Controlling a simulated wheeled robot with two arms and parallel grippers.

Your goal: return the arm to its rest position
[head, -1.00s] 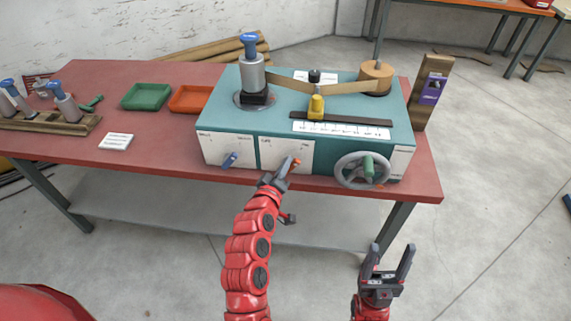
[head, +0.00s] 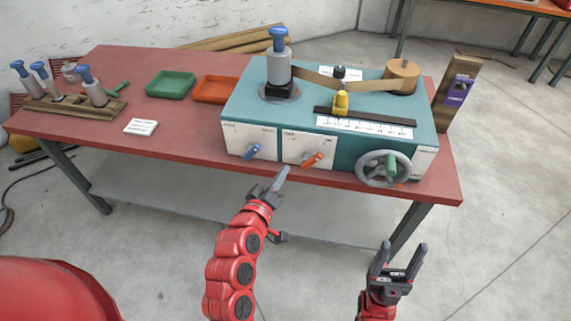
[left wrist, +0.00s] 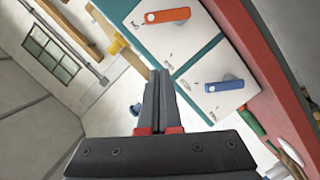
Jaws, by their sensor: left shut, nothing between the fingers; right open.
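My left gripper (head: 276,182) is shut and empty, in front of the winder's front face and apart from it. In the left wrist view its fingers (left wrist: 158,90) are pressed together. The spiral winder (head: 310,130) is a teal box on the red table, with a blue lever (head: 253,150) and an orange lever (head: 312,160) on white front panels. Both levers also show in the left wrist view, the orange one (left wrist: 167,15) above the blue one (left wrist: 224,85). My right gripper (head: 400,262) is open and empty, low in front of the table's right part.
The winder carries a grey handwheel (head: 383,169) at front right and a blue-topped spindle (head: 278,62). Green (head: 171,84) and orange (head: 216,89) trays and a wooden rack (head: 75,108) of blue-topped tools stand on the table (head: 180,130). The floor before the table is clear.

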